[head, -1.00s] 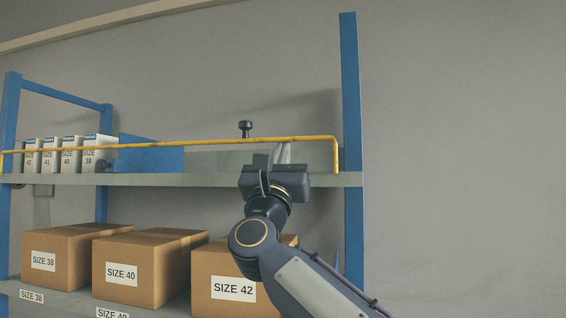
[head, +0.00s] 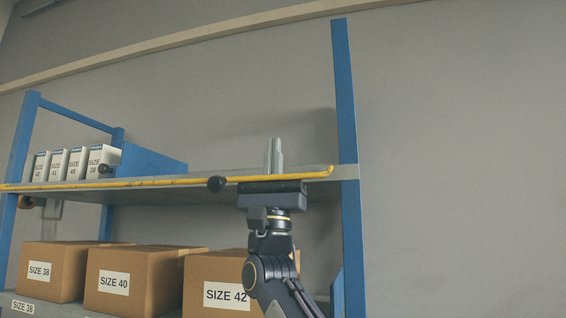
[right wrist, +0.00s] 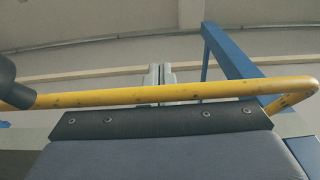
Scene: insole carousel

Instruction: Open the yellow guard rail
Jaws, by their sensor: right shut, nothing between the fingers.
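The yellow guard rail (head: 130,184) runs along the front edge of the upper shelf, lying low at about shelf level, with its black knob (head: 216,184) facing me. In the right wrist view the rail (right wrist: 190,92) crosses just above my gripper's body, and its bent end shows at the right. My right gripper (head: 274,155) points upward near the rail's right end. Its grey fingers are shut, empty and rise behind the rail; they also show in the right wrist view (right wrist: 160,82). I cannot tell if they touch it. My left gripper is out of view.
White size boxes (head: 75,163) stand at the left of the upper shelf (head: 347,172), near a blue panel (head: 155,162). Cardboard boxes (head: 130,278) fill the lower shelf. A blue post (head: 346,100) stands close right of my gripper; the space right of it is clear.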

